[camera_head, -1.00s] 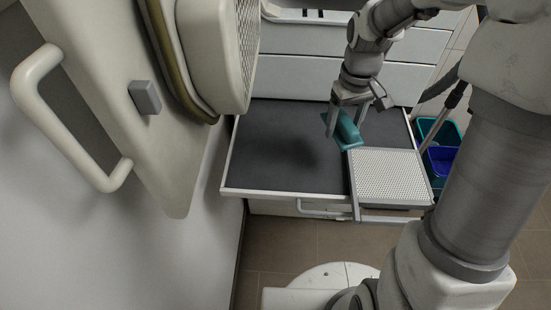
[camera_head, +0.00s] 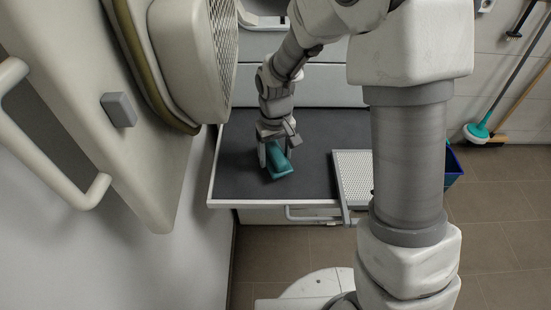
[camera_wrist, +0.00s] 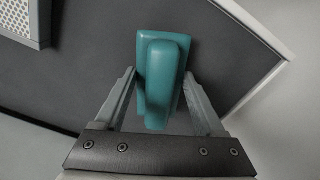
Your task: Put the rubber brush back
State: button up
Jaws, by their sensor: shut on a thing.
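The teal rubber brush (camera_head: 279,163) is between the fingers of my gripper (camera_head: 275,158), over the dark drawer surface (camera_head: 315,160). In the wrist view the brush (camera_wrist: 161,75) fills the space between the two grey fingertips of my gripper (camera_wrist: 160,85), which are shut on its raised handle part. The brush's broad base faces the dark surface. I cannot tell whether the brush touches the surface or hangs just above it.
A white perforated plate (camera_head: 352,178) lies to the right on the pulled-out drawer. The open dryer door with a large handle (camera_head: 90,190) stands at the left, near the drawer's left edge. A blue bin (camera_head: 453,167) and brooms (camera_head: 478,131) stand at the right. The dark surface left of the gripper is clear.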

jog(key=shift+f, duration=0.95)
jog(key=shift+f, duration=0.1)
jog(key=o, duration=1.3)
